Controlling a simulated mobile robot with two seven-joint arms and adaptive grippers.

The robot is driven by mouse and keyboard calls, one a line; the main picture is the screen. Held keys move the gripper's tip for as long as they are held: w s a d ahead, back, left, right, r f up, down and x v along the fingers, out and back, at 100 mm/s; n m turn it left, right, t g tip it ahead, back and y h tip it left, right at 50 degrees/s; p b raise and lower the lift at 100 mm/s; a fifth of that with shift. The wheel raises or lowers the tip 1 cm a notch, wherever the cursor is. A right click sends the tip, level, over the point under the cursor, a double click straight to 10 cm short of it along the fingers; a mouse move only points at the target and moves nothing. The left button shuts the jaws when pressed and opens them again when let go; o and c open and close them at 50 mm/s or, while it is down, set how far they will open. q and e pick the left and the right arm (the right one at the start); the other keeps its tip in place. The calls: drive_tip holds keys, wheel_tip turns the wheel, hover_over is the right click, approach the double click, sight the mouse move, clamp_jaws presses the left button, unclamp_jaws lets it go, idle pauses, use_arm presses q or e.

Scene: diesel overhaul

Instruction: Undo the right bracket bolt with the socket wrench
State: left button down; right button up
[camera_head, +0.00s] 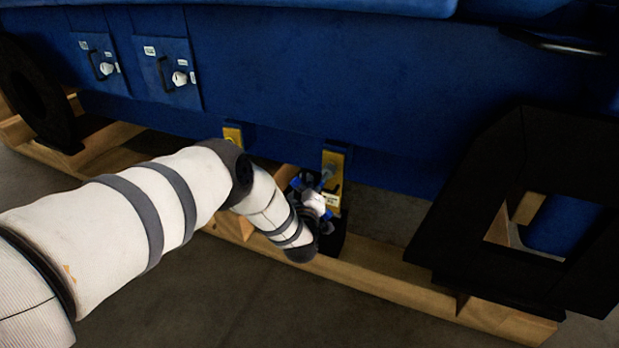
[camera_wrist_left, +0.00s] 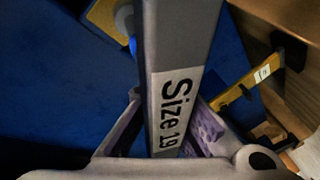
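The right bracket (camera_head: 334,160) is a yellow plate under the blue engine side in the head view, with a white label low on it. My left gripper (camera_head: 318,190) is right in front of its lower part. In the left wrist view, my left gripper (camera_wrist_left: 165,125) is shut on the socket wrench (camera_wrist_left: 185,45), a grey bar labelled "Size 19". A yellow plate (camera_wrist_left: 103,18) shows behind the wrench's upper end. The bolt and the wrench's socket end are hidden or too unclear to tell whether they touch. My right gripper is in neither view.
A second yellow bracket (camera_head: 233,136) is to the left, just above my left arm. Wooden beams (camera_head: 385,283) run below the engine. A large black frame (camera_head: 450,230) stands at the right. The blue engine side (camera_head: 300,75) closes off the back.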

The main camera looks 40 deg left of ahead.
use_arm(q)
drive_tip(key=shift+s+d+f+p, duration=0.1)
drive_tip(key=shift+s+d+p, duration=0.1)
drive_tip(key=shift+s+p, duration=0.45)
drive_tip(key=shift+s+a+r, duration=0.1)
drive_tip(key=shift+s+r, duration=0.05)
drive_tip(key=shift+r, duration=0.05)
idle(0.8)
